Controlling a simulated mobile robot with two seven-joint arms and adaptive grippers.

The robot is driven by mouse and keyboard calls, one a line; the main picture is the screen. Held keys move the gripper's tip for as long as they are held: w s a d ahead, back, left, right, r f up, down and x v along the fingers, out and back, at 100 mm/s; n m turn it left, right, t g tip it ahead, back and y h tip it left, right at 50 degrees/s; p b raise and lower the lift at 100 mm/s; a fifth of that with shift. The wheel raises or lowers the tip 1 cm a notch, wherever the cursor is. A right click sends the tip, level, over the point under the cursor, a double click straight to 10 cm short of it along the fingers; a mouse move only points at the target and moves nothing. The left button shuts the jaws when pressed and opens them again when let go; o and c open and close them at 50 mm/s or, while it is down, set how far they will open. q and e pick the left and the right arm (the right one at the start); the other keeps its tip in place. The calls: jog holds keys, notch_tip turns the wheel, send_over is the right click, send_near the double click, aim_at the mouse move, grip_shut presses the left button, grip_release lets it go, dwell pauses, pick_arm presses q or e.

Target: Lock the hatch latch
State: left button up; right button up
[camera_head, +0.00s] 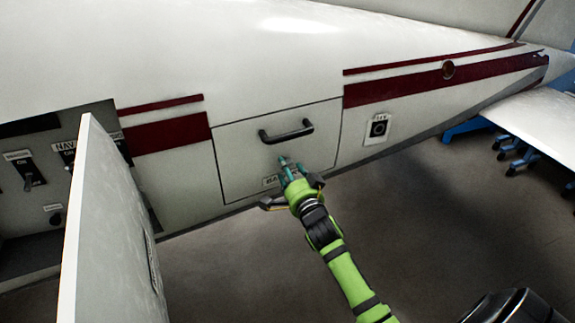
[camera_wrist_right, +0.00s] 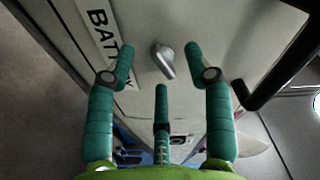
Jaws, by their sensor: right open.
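The hatch (camera_head: 240,162) is a closed white panel on the aircraft's side, flush with the skin around it. The latch is a small silver knob (camera_wrist_right: 163,62) beside the BATTERY label (camera_wrist_right: 102,32) in the right wrist view, slightly slanted. In the head view my fingers cover it. My right gripper (camera_head: 287,167) is in front of the hatch's lower part. Its teal fingers (camera_wrist_right: 160,66) are spread open around the latch's place in the picture, with nothing held; contact with the latch cannot be told. My left gripper is out of view.
A black handle (camera_head: 286,132) sticks out of the hatch above my right gripper; it also shows at right in the wrist view (camera_wrist_right: 285,65). An open white door (camera_head: 105,235) stands at left beside a switch panel (camera_head: 35,170).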

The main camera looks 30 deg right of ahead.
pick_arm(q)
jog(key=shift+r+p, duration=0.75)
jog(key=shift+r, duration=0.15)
pick_arm(e)
jog(key=shift+v, duration=2.05)
